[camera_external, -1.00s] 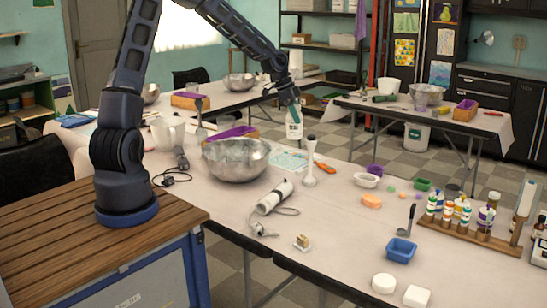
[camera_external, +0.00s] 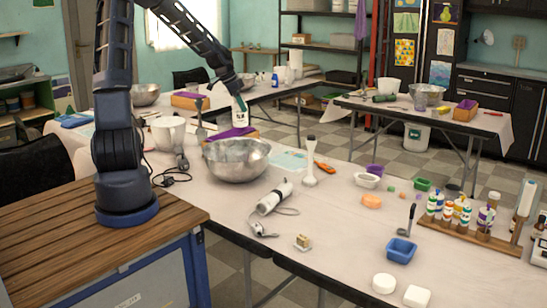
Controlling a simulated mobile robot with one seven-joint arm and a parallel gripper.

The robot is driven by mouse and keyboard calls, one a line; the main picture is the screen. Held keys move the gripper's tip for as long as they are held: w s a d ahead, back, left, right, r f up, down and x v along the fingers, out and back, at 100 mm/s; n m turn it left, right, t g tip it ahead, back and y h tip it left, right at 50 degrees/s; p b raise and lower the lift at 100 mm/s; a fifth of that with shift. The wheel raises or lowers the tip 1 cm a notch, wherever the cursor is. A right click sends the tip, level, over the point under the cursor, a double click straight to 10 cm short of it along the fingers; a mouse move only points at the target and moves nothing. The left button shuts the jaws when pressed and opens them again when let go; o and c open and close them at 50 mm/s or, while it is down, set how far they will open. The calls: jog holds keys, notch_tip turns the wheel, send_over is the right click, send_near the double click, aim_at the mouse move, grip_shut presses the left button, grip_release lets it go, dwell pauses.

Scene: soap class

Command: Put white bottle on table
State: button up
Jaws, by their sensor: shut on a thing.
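My gripper (camera_external: 236,93) is shut on the white bottle (camera_external: 240,109), near its top. The bottle hangs close to upright beneath the fingers, with a dark label mark on its front. In the picture it is above and behind the metal bowl (camera_external: 237,163), over the far side of the near table (camera_external: 335,215). Its base appears just above a purple item, and I cannot tell how high it is over the table. The fingertips are small and partly hidden.
A blue tray (camera_external: 401,250) and a bottle rack (camera_external: 468,233) are at the right. The table's front middle has bare room.

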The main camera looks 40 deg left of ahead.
jog(key=s+a+f+n+y, duration=0.15)
jog(key=s+a+n, duration=0.25)
jog(key=s+a, duration=1)
jog(key=s+a+r+n+y, duration=0.15)
jog(key=s+a+n, duration=0.25)
jog(key=s+a, duration=1)
jog(key=shift+t, duration=0.4)
jog(key=w+a+f, duration=0.1)
jog(key=f, duration=0.6)
jog(key=a+f, duration=0.1)
jog(key=f, duration=0.6)
jog(key=w+a+f, duration=0.1)
jog(key=f, duration=0.6)
jog(key=shift+w, duration=0.3)
jog(key=shift+f, duration=0.1)
jog(key=o, duration=1.3)
jog(key=shift+v, duration=6.1)
